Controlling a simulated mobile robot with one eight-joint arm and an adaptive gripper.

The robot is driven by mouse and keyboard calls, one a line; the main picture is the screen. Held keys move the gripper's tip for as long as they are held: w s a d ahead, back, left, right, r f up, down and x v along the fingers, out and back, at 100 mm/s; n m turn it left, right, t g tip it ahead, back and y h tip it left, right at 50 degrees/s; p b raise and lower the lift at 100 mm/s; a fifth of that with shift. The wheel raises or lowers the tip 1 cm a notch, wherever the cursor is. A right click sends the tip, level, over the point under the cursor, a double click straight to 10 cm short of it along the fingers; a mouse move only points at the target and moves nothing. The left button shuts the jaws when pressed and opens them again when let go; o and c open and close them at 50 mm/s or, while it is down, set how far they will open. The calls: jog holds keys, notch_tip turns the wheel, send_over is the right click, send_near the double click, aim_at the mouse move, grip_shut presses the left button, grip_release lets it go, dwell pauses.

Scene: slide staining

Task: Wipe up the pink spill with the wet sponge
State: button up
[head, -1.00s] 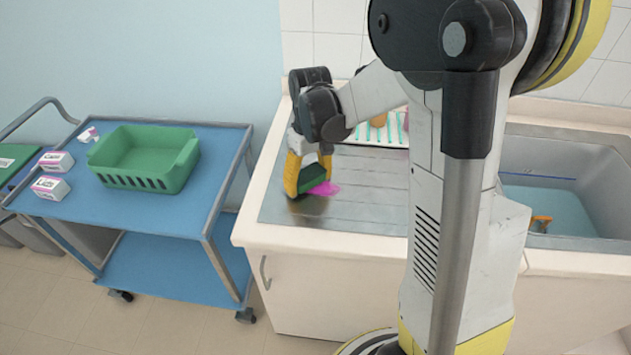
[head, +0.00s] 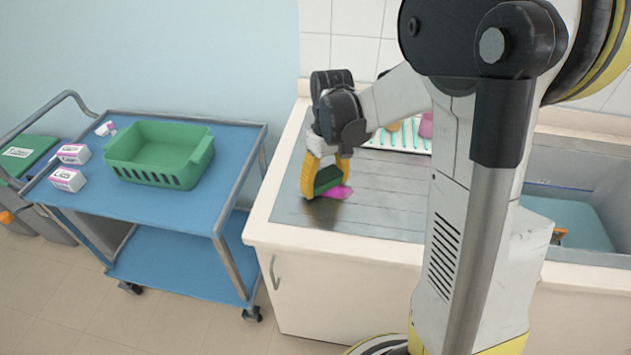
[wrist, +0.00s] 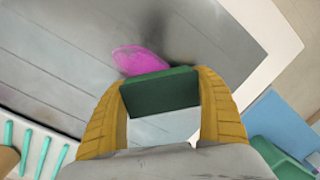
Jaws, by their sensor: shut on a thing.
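My gripper (head: 322,180) is shut on a dark green sponge (head: 328,179), held between its yellow fingers. The sponge is low over the metal drainboard (head: 385,200), near its left end; I cannot tell whether it touches the metal. The pink spill (head: 340,192) shows just right of and below the sponge in the head view. In the wrist view the sponge (wrist: 160,91) spans the two fingertips, and the spill (wrist: 138,60) lies right beyond its edge. Part of the spill may be hidden under the sponge. A dark smear or shadow shows beside the spill in the wrist view.
A white rack with teal ribs (head: 402,138) stands at the back of the drainboard. The sink basin (head: 580,170) is to the right, partly behind my arm. A blue cart (head: 150,207) with a green basket (head: 158,153) and small boxes (head: 68,180) stands left.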

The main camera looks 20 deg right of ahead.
aim_at(355, 193)
jog(key=shift+s+d+f, duration=0.1)
jog(key=shift+s+d, duration=0.5)
jog(key=shift+d, duration=0.2)
jog(key=shift+s+d+f, duration=0.1)
jog(key=shift+s+d, duration=0.45)
jog(key=shift+d, duration=0.2)
jog(key=shift+s+d+r, duration=0.1)
jog(key=shift+s+d, duration=0.45)
jog(key=shift+d, duration=0.25)
jog(key=shift+s+d+r, duration=0.1)
jog(key=shift+s+d, duration=0.4)
jog(key=shift+d, duration=0.3)
jog(key=shift+w+r+p, duration=0.1)
jog(key=shift+r+p, duration=2.2)
jog(key=shift+r, duration=0.65)
jog(key=shift+r, duration=0.1)
jog(key=shift+r+p, duration=1.15)
jog(key=shift+r, duration=0.3)
